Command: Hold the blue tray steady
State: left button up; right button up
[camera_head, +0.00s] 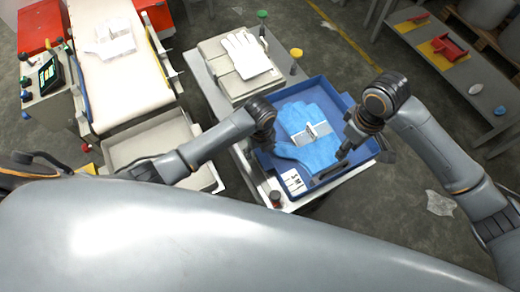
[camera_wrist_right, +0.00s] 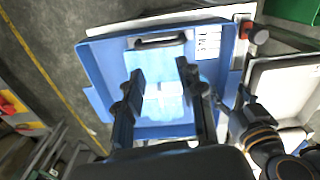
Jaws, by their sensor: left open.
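The blue tray (camera_head: 335,103) sits on a light work table and holds blue gloves (camera_head: 322,152) with a pale grey band (camera_head: 311,133) across them. A white label (camera_head: 293,181) lies in its near corner. My left gripper (camera_head: 262,140) is open at the tray's left wall; whether it touches is unclear. My right gripper (camera_head: 346,154) is over the tray's right side. In the right wrist view its two fingers (camera_wrist_right: 158,72) are spread apart with nothing between them, above the gloves in the tray (camera_wrist_right: 97,66). My left gripper (camera_wrist_right: 238,100) shows there beside the tray.
A pale stack with a white glove (camera_head: 246,54) stands beyond the tray. A conveyor (camera_head: 118,85) and a grey bin (camera_head: 150,140) are at left. A bench (camera_head: 455,75) with red parts is at far right. Yellow (camera_head: 296,54) and green (camera_head: 262,15) knobs stand by the table.

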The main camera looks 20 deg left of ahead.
pick_arm(q)
grip_shut()
pick_arm(e)
jog(key=c, duration=0.4)
jog(key=shift+a, duration=0.1)
